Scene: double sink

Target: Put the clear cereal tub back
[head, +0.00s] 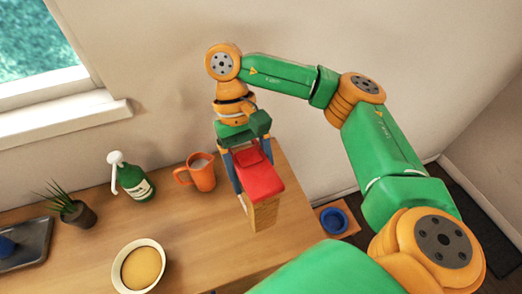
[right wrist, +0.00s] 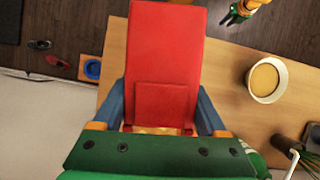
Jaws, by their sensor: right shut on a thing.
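The clear cereal tub (head: 264,214) has a red lid (head: 262,183) and tan cereal showing through its side. It is upright or nearly so, at the right end of the wooden counter in the head view. My right gripper (head: 252,168) is shut on the tub from behind, with one blue finger on each side near the lid. In the right wrist view the red lid (right wrist: 163,60) fills the middle, between the fingers. I cannot tell whether the tub's base touches the counter. My left gripper (right wrist: 238,14) is small at the top of the right wrist view; its opening is unclear.
On the counter (head: 205,230) stand an orange mug (head: 201,176), a green pump bottle (head: 136,184), a bowl of tan food (head: 140,268), a potted plant (head: 78,213) and a dark tray (head: 30,250). A blue bowl (head: 334,221) sits low beyond the counter's right end.

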